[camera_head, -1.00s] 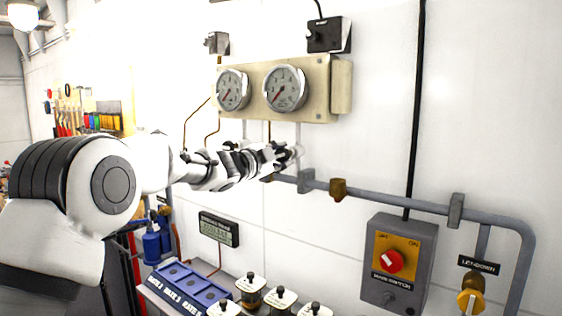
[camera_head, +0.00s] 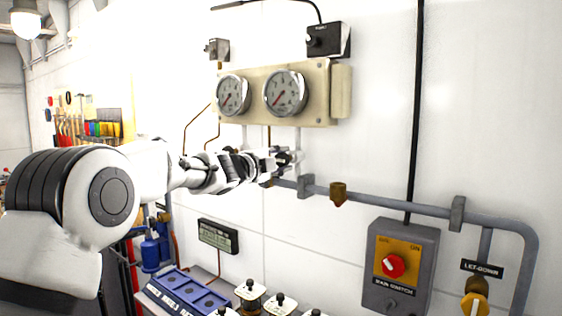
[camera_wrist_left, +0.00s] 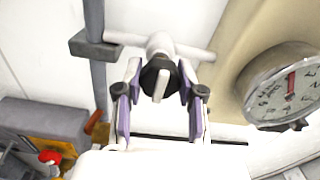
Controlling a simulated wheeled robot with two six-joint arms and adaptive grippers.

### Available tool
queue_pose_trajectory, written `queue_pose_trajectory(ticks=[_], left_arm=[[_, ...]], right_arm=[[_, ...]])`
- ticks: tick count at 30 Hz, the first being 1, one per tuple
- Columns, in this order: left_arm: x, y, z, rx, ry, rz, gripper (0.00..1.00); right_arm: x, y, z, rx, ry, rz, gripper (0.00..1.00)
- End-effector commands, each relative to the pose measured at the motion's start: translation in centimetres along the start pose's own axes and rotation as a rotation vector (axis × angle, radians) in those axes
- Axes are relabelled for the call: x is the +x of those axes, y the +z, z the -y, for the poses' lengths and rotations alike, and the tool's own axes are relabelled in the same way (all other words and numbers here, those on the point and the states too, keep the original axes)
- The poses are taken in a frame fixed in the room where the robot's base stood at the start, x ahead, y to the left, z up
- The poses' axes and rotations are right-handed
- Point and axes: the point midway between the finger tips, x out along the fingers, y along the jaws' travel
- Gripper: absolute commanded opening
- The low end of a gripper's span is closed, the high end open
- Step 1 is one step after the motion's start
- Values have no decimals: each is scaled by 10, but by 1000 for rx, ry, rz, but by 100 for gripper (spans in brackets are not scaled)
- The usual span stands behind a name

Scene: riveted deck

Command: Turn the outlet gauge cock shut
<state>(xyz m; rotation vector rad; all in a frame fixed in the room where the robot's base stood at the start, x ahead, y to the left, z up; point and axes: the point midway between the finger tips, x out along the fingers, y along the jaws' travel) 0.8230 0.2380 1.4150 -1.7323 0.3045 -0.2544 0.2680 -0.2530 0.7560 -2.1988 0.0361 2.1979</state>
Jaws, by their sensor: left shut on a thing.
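My left gripper (camera_head: 287,158) reaches to the pipework just below the two gauges. In the left wrist view its two fingers (camera_wrist_left: 160,95) stand on both sides of the outlet gauge cock (camera_wrist_left: 158,78), a black round body with a pale flat handle, and are shut on it. The cock sits on a pale pipe fitting. In the head view the fingers hide most of the cock. The right gauge (camera_head: 286,92) is above the gripper, and it also shows in the left wrist view (camera_wrist_left: 283,92). My right gripper is not in view.
The left gauge (camera_head: 232,95) shares the cream panel. A grey pipe (camera_head: 400,206) runs right along the wall, with a brass fitting (camera_head: 339,193) close to the gripper. A main switch box (camera_head: 399,265) and a let-down valve (camera_head: 474,300) are lower right.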

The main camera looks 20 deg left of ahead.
Motion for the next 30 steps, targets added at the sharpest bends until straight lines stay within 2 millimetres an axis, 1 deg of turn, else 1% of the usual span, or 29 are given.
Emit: queue_pose_trajectory(ticks=[1, 2, 3, 4, 5, 14, 17, 20, 27, 30], left_arm=[[0, -1, 4, 2, -6, -2, 3], [0, -1, 4, 2, -6, -2, 3], [0, -1, 4, 2, -6, -2, 45], [0, -1, 4, 1, -6, -2, 56], [0, -1, 4, 1, -6, -1, 64], [-1, 0, 1, -1, -2, 0, 64], [-7, 0, 1, -3, -1, 1, 64], [-24, 0, 2, -4, -2, 0, 64], [-86, 0, 2, -4, -4, -1, 64], [-105, 0, 2, -3, -3, 0, 64]], right_arm=[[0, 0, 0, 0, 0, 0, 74], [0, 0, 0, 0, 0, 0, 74], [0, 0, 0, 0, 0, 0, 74], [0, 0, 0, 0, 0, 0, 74], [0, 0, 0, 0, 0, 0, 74], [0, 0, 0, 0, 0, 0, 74], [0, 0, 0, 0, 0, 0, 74], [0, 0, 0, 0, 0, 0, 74], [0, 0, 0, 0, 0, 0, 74], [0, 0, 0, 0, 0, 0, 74]])
